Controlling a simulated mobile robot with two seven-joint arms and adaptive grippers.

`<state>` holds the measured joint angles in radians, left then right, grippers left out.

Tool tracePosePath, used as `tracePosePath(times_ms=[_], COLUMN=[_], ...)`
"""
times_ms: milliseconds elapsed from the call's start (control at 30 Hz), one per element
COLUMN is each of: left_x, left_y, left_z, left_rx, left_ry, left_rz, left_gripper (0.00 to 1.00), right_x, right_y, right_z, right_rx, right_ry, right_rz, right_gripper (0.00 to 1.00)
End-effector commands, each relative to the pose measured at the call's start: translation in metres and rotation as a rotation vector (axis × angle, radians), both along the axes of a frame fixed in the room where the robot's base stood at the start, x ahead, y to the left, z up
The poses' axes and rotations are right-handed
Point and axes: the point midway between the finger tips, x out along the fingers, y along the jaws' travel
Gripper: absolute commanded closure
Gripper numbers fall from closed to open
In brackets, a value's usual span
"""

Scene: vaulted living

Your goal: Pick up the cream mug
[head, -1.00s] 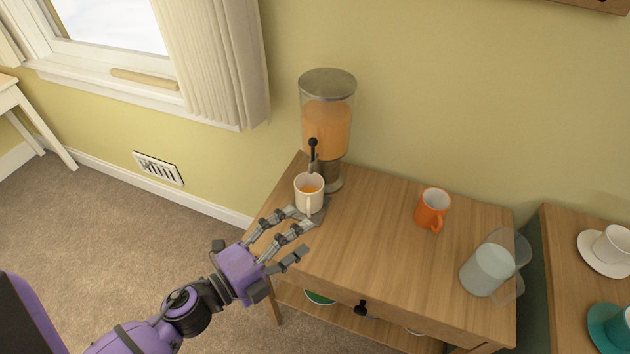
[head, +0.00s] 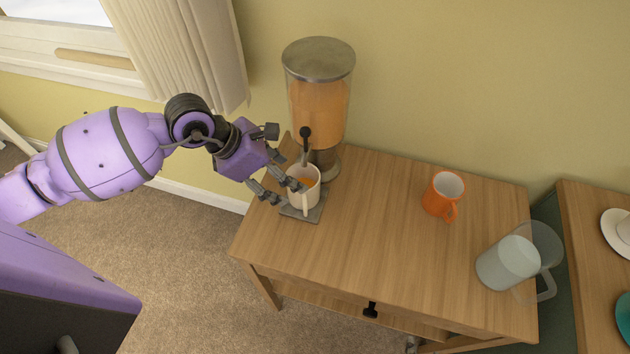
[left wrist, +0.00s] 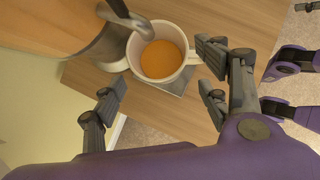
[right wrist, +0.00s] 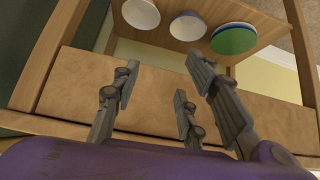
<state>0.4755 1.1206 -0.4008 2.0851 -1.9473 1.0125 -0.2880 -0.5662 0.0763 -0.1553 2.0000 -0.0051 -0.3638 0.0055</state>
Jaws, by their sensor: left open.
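The cream mug (head: 311,190) holds orange drink and stands upright on the small grey tray (head: 312,214) under the drink dispenser's tap (head: 305,140). In the left wrist view the mug (left wrist: 160,78) lies just beyond the spread fingers. My left gripper (head: 280,186) is open at the mug's left side, with fingers close to its wall; whether they touch is unclear. The left gripper (left wrist: 160,85) has one finger on one side and two on the other. My right gripper (right wrist: 155,90) looks open and empty, low before the table; it is outside the head view.
The dispenser (head: 317,105) stands right behind the mug. An orange mug (head: 441,195) and a glass jug (head: 508,262) stand further right on the wooden table (head: 385,235). The table top between the mugs is clear.

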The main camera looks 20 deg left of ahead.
Motion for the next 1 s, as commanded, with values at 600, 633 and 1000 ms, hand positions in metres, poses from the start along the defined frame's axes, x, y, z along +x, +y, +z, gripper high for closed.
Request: tracePosePath(times_ms=[600,633,1000], left_x=[0.020,0.021,0.023], left_y=[-0.030,-0.032,-0.035], left_z=[-0.053,-0.056,-0.065], left_rx=[0.011,0.011,0.012], left_ry=[-0.003,-0.003,-0.003], left_rz=[-0.003,-0.003,-0.003], left_gripper=[0.32,0.32,0.36], right_x=[-0.011,-0.011,-0.004], right_y=[0.000,0.000,0.001], right_z=[-0.001,-0.001,0.002], right_rx=[0.002,0.002,0.003], right_ry=[0.020,0.020,0.007], right_rz=[-0.006,-0.006,-0.004], right_gripper=[0.60,0.60,0.60])
